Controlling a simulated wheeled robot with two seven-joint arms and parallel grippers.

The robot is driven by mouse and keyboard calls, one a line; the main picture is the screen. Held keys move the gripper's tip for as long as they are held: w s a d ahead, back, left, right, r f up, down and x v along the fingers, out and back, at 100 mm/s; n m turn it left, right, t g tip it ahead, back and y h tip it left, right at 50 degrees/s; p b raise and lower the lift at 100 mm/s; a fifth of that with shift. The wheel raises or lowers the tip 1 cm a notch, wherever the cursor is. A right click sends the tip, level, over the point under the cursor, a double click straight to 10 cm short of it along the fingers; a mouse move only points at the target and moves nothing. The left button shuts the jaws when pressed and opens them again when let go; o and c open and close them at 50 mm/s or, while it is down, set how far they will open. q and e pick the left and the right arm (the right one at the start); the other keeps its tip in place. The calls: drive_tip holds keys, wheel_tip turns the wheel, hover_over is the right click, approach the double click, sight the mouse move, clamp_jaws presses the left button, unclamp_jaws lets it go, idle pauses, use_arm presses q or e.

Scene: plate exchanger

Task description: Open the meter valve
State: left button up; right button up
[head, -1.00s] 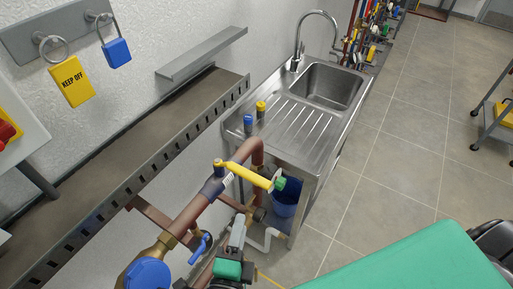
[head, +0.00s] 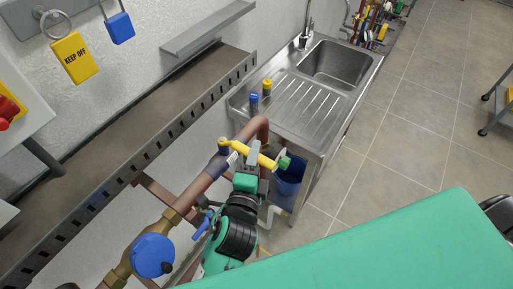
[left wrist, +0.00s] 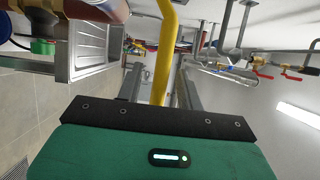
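A copper pipe (head: 206,182) runs along the wall, with a blue-capped round meter (head: 153,255) at its lower end. A long yellow valve lever (head: 238,151) lies across the upper pipe, with a green piece at its right end. My left gripper (head: 253,150) is at the lever, its fingers around the middle of it in the head view. In the left wrist view, the yellow lever (left wrist: 164,60) passes between the two finger tips (left wrist: 160,85), with gaps on both sides. The gripper is open. My right gripper is out of view.
A small blue valve handle (head: 203,224) sits just left of my gripper, below the pipe. A steel sink (head: 336,66) and a blue bucket (head: 289,184) stand beyond. A slotted metal rail (head: 160,140) runs along the wall.

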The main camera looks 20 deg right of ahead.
use_arm(q)
drive_tip(key=shift+x, duration=1.2)
clamp_jaws()
drive_tip(key=shift+a, duration=0.1)
